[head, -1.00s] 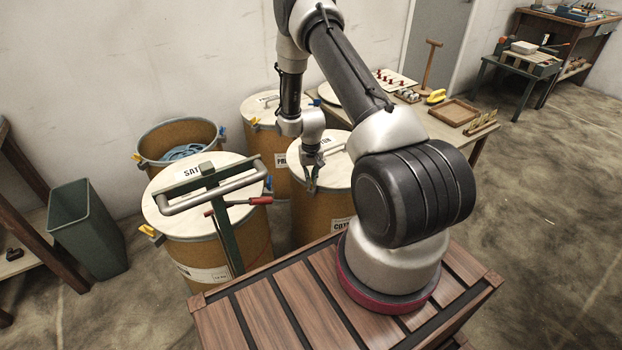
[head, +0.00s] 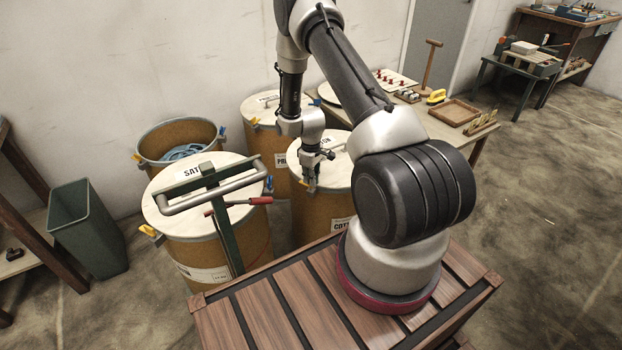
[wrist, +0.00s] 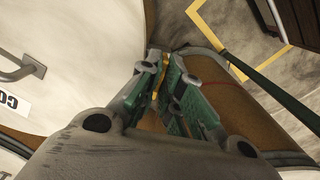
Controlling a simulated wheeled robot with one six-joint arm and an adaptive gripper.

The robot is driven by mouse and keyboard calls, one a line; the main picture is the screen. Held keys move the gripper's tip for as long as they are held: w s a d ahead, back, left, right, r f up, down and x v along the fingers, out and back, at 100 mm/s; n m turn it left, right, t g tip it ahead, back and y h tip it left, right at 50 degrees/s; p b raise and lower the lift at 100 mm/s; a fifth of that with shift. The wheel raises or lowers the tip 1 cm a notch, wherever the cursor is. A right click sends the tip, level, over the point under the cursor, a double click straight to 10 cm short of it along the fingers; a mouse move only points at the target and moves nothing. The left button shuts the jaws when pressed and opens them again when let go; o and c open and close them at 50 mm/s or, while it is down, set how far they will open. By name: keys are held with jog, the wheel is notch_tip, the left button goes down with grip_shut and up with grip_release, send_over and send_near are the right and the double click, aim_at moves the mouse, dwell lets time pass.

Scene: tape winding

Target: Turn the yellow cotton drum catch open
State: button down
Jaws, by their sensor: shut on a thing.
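The cotton drum (head: 318,217) is brown with a pale lid and a white label, and stands behind my base near the picture's middle. Its yellow catch (head: 307,184) shows as a small spot at the front left of the lid rim. In the wrist view the catch (wrist: 163,76) is a narrow yellow strip between my green fingers, at the drum's rim. My gripper (head: 309,177) is at that rim. In the wrist view my gripper (wrist: 166,92) is shut on the catch. The fingers hide most of it, so its angle is hard to tell.
The satin drum (head: 185,245) stands close on the left, with a grey-handled green cart frame (head: 212,202) before it. Another lidded drum (head: 262,108) and an open drum (head: 168,137) stand behind. A table (head: 478,140) is at right.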

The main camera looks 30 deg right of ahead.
jog(key=shift+n, duration=0.5)
jog(key=c, duration=1.6)
grip_release()
jog(key=shift+r, duration=0.1)
notch_tip(320, 180, up, 12)
